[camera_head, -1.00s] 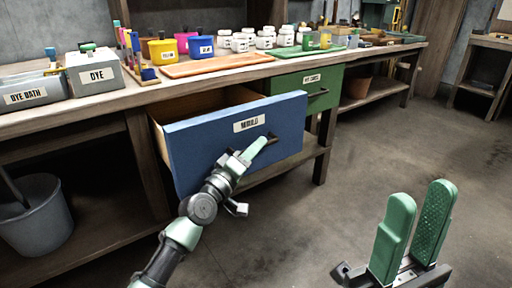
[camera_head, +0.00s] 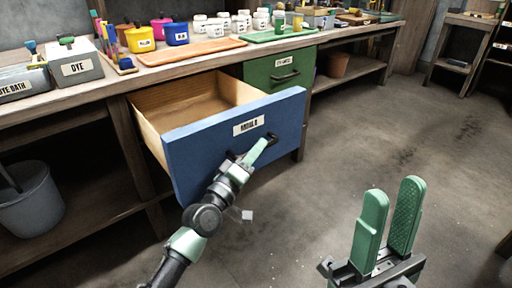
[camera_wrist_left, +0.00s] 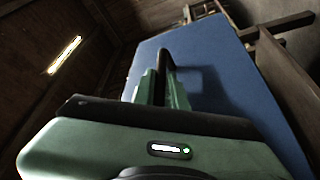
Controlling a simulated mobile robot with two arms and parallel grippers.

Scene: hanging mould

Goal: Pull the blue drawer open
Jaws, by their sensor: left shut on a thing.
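The blue drawer (camera_head: 215,155) stands well out from the bench in the head view, with a white label on its front. Its wooden inside shows and looks empty where visible. My left gripper (camera_head: 262,147) is shut on the dark drawer handle (camera_head: 271,138) at the front. In the left wrist view the blue front (camera_wrist_left: 215,75) fills the middle, and the green fingers (camera_wrist_left: 163,85) are around the dark handle (camera_wrist_left: 166,60). My right gripper (camera_head: 389,222) is open and empty, pointing up over the floor at the lower right.
A green drawer (camera_head: 280,70) is closed, right of the blue one. The bench top holds a grey dye box (camera_head: 76,65), coloured pots (camera_head: 140,40), white jars and trays. A grey bucket (camera_head: 30,200) stands at lower left.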

